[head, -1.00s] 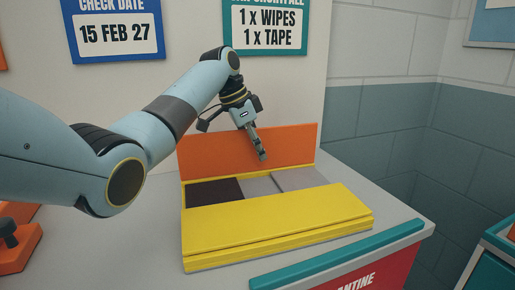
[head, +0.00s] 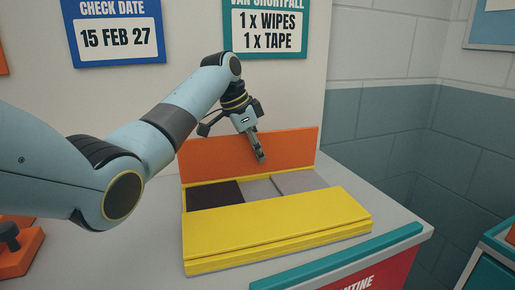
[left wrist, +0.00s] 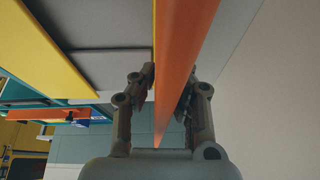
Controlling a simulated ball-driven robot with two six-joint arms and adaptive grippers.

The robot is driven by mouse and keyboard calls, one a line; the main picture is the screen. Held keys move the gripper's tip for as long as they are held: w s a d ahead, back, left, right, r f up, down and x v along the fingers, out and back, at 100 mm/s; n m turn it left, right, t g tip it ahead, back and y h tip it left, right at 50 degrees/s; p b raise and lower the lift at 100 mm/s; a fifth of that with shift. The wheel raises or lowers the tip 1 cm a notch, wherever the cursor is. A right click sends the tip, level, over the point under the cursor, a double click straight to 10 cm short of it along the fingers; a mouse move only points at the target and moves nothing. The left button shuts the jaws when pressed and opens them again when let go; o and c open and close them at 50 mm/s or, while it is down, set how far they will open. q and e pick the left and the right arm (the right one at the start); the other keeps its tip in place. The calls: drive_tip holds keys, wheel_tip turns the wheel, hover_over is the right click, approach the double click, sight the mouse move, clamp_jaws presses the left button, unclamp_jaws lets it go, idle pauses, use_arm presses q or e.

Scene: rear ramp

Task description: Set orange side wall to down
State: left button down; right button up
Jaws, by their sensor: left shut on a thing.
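The orange side wall (head: 215,160) stands up along the back edge of a yellow box (head: 195,270), leaning slightly at most. In the left wrist view the orange wall (left wrist: 180,60) runs edge-on between the two fingers. My left gripper (head: 262,158) reaches down over the wall's top edge, a little right of its middle, and is shut on it. The left wrist view also shows the left gripper (left wrist: 165,88), one finger on each side of the wall. My right gripper is not in view.
A yellow panel (head: 270,220) lies along the front of the box. Inside are a dark section (head: 214,194) and grey ones (head: 262,188). A teal-edged red bin (head: 375,275) stands in front at right. A building wall rises behind.

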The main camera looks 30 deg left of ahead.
use_arm(q)
drive_tip(key=s+d+t+y+p, duration=0.1)
drive_tip(key=p, duration=0.3)
drive_tip(key=shift+s+d+r+t+y, duration=0.1)
drive_tip(key=shift+s+d+t+y, duration=0.05)
drive_tip(key=shift+t+y, duration=0.15)
drive_tip(key=shift+s+d+f+m+t+y+p, duration=0.25)
drive_tip(key=shift+s+d+m+t+y+p, duration=0.15)
drive_tip(key=shift+t+y+p, duration=0.45)
drive_tip(key=shift+s+d+f+t+y+p, duration=0.25)
drive_tip(key=shift+t+y+p, duration=0.1)
drive_tip(key=shift+t+p, duration=0.2)
drive_tip(key=c, duration=1.4)
unclamp_jaws()
drive_tip(key=shift+c, duration=0.2)
